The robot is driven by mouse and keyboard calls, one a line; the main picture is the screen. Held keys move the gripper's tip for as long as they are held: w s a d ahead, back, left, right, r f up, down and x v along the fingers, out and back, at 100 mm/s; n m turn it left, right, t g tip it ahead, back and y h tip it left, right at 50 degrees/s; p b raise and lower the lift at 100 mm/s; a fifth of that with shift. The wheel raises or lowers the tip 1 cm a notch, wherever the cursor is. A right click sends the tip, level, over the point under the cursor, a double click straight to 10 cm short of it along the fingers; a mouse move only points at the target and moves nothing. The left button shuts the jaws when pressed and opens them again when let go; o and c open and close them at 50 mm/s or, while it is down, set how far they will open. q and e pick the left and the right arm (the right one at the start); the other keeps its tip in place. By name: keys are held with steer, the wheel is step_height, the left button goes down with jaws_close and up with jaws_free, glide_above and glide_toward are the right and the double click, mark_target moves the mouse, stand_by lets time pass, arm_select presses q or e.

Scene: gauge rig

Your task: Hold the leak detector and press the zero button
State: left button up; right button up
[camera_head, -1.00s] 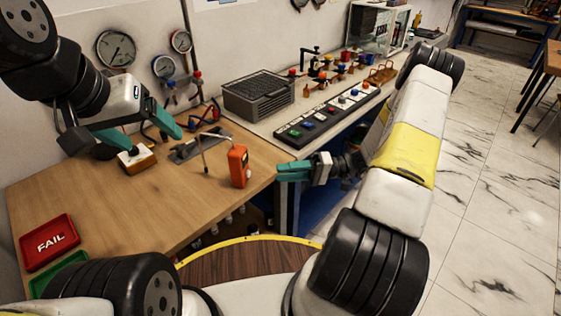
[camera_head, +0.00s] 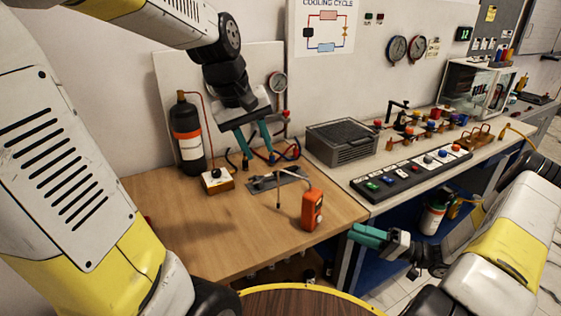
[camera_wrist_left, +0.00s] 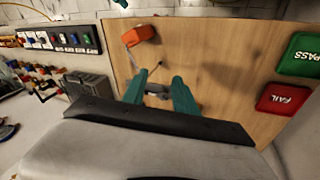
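The orange leak detector (camera_head: 312,210) stands upright on the wooden bench, near its right front edge. A thin probe (camera_head: 279,190) stands just left of it. The detector also shows at the top of the left wrist view (camera_wrist_left: 141,34). I cannot make out a zero button on it. My left gripper (camera_head: 260,154) is open and empty, above the back of the bench, behind and left of the detector. Its spread teal fingers also show in the left wrist view (camera_wrist_left: 159,80). My right gripper (camera_head: 370,236) is off the bench's right front corner, apart from the detector; its finger gap is unclear.
A grey plate (camera_head: 278,179) lies behind the detector. A small box with a black knob (camera_head: 216,181) and a dark cylinder (camera_head: 187,135) stand at the back left. A button strip (camera_head: 410,174) and grey ribbed unit (camera_head: 342,142) are right. The FAIL tray (camera_wrist_left: 283,98) shows in the wrist view.

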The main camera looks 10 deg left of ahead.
mark_target(278, 169)
arm_select(q)
steer(key=w+d+f+n+g, duration=0.1)
steer(key=w+f+n, duration=0.1)
steer(key=w+f, duration=0.2)
steer(key=w+d+f+n+g+y, duration=0.1)
steer(key=w+f, duration=0.2)
steer(key=w, duration=0.1)
steer(key=w+f+n+g+y, duration=0.1)
steer(key=w+f+n, duration=0.1)
steer(key=w+f, duration=0.2)
steer(key=shift+w+d+f+n, duration=0.3)
steer(key=shift+w+d+f, duration=0.05)
steer(key=shift+d, duration=0.05)
steer(key=shift+w+d+f, duration=0.1)
steer(key=shift+w+f, duration=0.05)
steer(key=shift+f, duration=0.4)
step_height(278, 169, down, 7)
steer(key=shift+f, duration=0.15)
jaws_close()
arm_select(e)
steer(key=shift+c, duration=0.3)
jaws_close()
